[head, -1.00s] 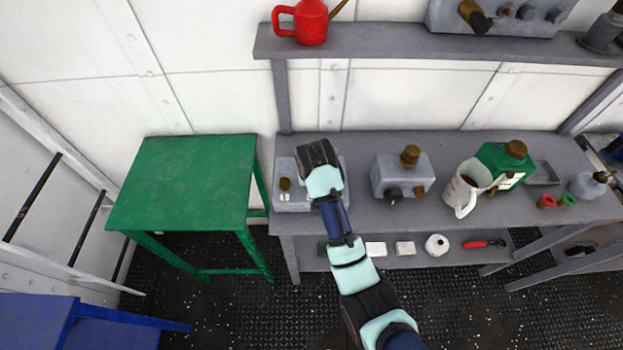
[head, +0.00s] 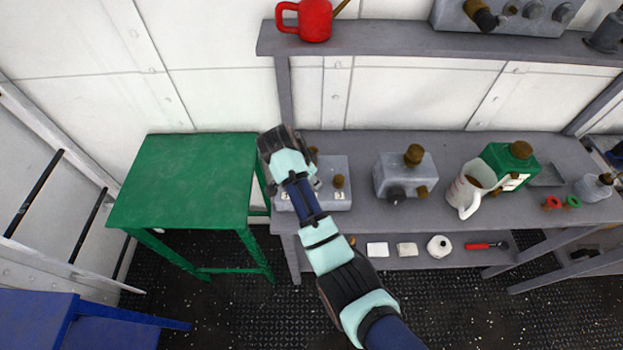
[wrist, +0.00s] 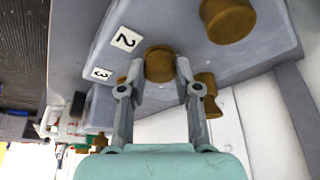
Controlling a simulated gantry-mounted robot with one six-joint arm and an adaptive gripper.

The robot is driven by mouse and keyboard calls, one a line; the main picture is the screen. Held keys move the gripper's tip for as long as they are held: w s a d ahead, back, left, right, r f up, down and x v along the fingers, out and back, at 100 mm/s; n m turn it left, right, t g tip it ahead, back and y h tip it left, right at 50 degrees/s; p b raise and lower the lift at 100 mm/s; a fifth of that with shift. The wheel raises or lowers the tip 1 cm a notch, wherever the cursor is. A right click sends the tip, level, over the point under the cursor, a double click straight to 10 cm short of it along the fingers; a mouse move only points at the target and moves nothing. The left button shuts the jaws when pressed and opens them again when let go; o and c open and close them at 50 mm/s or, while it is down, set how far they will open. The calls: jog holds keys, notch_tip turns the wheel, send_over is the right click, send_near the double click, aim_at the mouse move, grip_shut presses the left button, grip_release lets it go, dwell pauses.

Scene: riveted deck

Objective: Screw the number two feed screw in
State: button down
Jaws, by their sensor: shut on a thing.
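A pale grey block (head: 332,165) with brown knobs on top sits at the left end of the grey bench. My gripper (head: 315,184) reaches over its left half in the head view. In the wrist view the fingers (wrist: 160,72) are shut on the number two feed screw (wrist: 159,63), a brown knob beside the "2" label (wrist: 124,38). The labelled "3" knob (head: 338,181) stands to its right, and a larger-looking brown knob (wrist: 228,18) is nearer the camera. Another knob (head: 313,152) stands at the block's back. How deep the screw sits cannot be told.
A second grey block (head: 405,172) stands to the right, then a white jug (head: 467,188) and a green canister (head: 508,162). A green table (head: 185,180) stands left of the bench. A shelf (head: 400,42) with a red can (head: 314,20) runs above.

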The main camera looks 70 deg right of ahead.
jog(key=m+b, duration=0.1)
jog(key=m, duration=0.1)
jog(key=m+g+y+b, duration=0.1)
jog(key=m, duration=0.1)
jog(key=shift+w+d+m+g, duration=0.1)
jog(key=shift+d+m+g, duration=0.05)
jog(key=shift+m+g, duration=0.2)
jog(key=m+y+b, duration=0.1)
jog(key=m+b, duration=0.1)
jog(key=m, duration=0.1)
jog(key=shift+r+m+g, duration=0.1)
jog(key=shift+m+g, duration=0.25)
jog(key=m+y+b, duration=0.1)
jog(key=m, duration=0.1)
jog(key=m+b, duration=0.1)
jog(key=m, duration=0.1)
jog(key=shift+w+d+y, duration=0.1)
jog(key=shift+d+y, duration=0.1)
jog(key=shift+y, duration=0.2)
jog(key=shift+m+y+b, duration=0.4)
jog(key=shift+m+b, duration=0.55)
jog(key=shift+m, duration=0.25)
jog(key=c, duration=0.8)
grip_release()
